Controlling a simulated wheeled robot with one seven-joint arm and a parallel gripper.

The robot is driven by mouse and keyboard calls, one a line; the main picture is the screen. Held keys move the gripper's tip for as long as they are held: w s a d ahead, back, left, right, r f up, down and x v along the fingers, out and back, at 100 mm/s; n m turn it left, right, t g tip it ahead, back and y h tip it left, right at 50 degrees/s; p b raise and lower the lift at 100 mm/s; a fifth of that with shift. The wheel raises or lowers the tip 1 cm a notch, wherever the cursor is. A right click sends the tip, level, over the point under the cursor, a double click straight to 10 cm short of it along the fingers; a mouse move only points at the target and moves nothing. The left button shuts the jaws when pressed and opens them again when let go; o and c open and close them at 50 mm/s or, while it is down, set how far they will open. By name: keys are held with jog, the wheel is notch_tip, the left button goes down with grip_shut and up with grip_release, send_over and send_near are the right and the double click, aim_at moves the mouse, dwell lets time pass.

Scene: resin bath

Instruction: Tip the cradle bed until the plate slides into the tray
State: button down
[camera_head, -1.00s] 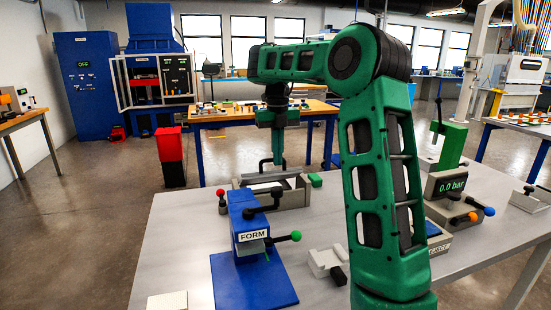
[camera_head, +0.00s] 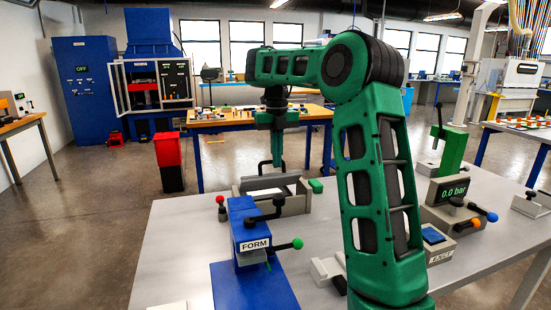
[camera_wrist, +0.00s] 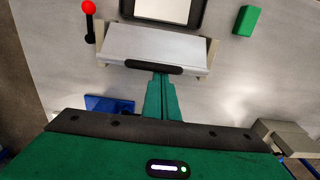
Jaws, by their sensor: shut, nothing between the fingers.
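In the wrist view the cradle bed (camera_wrist: 150,45) is a pale grey slab between side cheeks, with a black handle bar (camera_wrist: 154,66) along its near edge. The bed also shows in the head view (camera_head: 285,183). The tray (camera_wrist: 202,12), dark-rimmed, lies beyond the bed, cut by the top edge. A pale flat surface (camera_wrist: 165,10) fills it; I cannot tell whether this is the plate or the tray floor. My gripper (camera_wrist: 161,78) is shut and empty, its fingertips at the handle bar; contact is unclear. It also shows in the head view (camera_head: 279,163).
A red-knobbed lever (camera_wrist: 88,8) stands left of the bed, and a green block (camera_wrist: 246,20) lies to the right. A blue FORM fixture (camera_head: 250,240) stands nearer on the table.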

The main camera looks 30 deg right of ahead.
notch_tip(320, 180, up, 9)
jog(key=s, duration=0.1)
jog(key=shift+s+a, duration=0.25)
jog(key=shift+s, duration=0.15)
dwell(1.7)
jog(key=shift+s+r, duration=0.1)
jog(key=s+d+f+n, duration=0.2)
jog(key=s+f+n, duration=0.2)
jog(key=s+n, duration=0.55)
jog(key=s+d+f+n, duration=0.25)
jog(key=s+n, duration=0.45)
jog(key=s, duration=0.5)
jog(key=s+a+f+n, duration=0.3)
jog(key=s+f+n, duration=0.2)
jog(key=s+a+f+n, duration=0.3)
jog(key=s+f+n, duration=0.2)
jog(key=s+n, duration=0.1)
jog(key=s+a+f+n, duration=0.3)
jog(key=s+f+n, duration=0.1)
jog(key=s+n, duration=0.1)
jog(key=shift+s+a+f, duration=0.2)
jog(key=shift+a+f, duration=0.05)
jog(key=shift+f, duration=0.15)
